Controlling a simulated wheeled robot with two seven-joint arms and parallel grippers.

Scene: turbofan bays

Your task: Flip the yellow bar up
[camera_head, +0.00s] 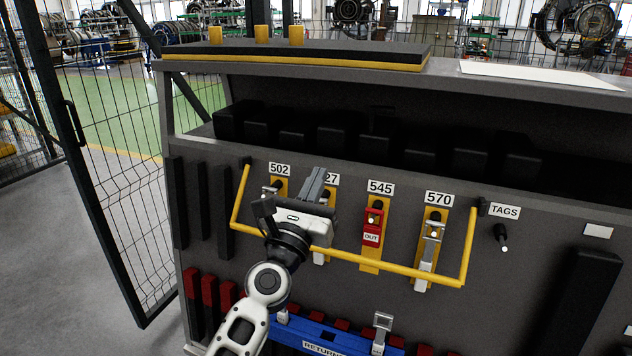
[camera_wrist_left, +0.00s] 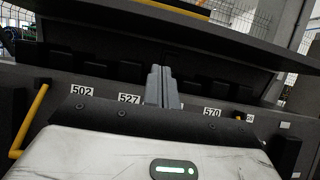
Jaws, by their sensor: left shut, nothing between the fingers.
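The yellow bar (camera_head: 385,263) is a U-shaped rail hinged at both ends on the grey panel. It hangs down, its long side crossing in front of the tools under the labels 502, 527, 545 and 570. In the left wrist view its left arm (camera_wrist_left: 30,122) shows at the left. My left gripper (camera_head: 316,184) is shut and empty, in front of the panel near label 527, above the long side of the bar. Its closed fingers (camera_wrist_left: 162,87) point at the panel in the wrist view. My left wrist hides part of the bar. My right gripper is not in view.
A red tag marked OUT (camera_head: 372,222) hangs under 545, and a metal tool (camera_head: 430,245) under 570. A blue RETURN tray (camera_head: 290,334) sits below. A shelf of black blocks (camera_head: 330,140) lies above. A wire fence door (camera_head: 120,180) stands at left.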

